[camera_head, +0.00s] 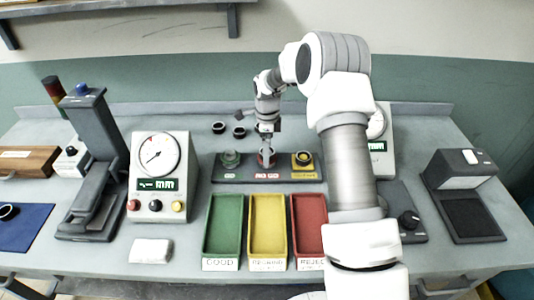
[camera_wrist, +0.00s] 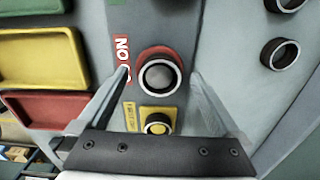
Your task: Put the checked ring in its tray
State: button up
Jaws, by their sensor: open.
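My gripper (camera_head: 266,152) is open and points down over the red station in the middle of the gauge panel (camera_head: 268,178). In the wrist view its fingers stand apart on either side of a round, pale-rimmed piece with a grey centre (camera_wrist: 160,76) on the red station. It looks like a ring around a plug, but I cannot tell for certain. No contact shows. Three trays stand in front of the panel: green GOOD (camera_head: 208,226), yellow (camera_head: 250,226) and red REJECT (camera_head: 296,226). All three look empty.
Loose dark rings (camera_head: 239,132) lie behind the panel. Another ring (camera_head: 8,212) sits on a blue mat (camera_head: 22,234). A grey machine (camera_head: 466,195) stands at right.

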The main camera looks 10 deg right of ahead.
grip_shut()
dwell(0.3)
jog(key=shift+r, duration=0.2)
jog(key=shift+w+r, duration=0.1)
jog(key=shift+r, duration=0.2)
jog(key=r, duration=0.3)
jog(key=shift+s+d+r+b, duration=0.2)
jog(key=shift+d+r+b, duration=0.15)
jog(key=shift+b, duration=0.05)
jog(key=s+d+r+b, duration=0.1)
jog(key=s+d+r, duration=0.4)
jog(key=d, duration=0.4)
jog(key=shift+s+d+r, duration=0.25)
jog(key=shift+s+r, duration=0.05)
jog(key=shift+r, duration=0.35)
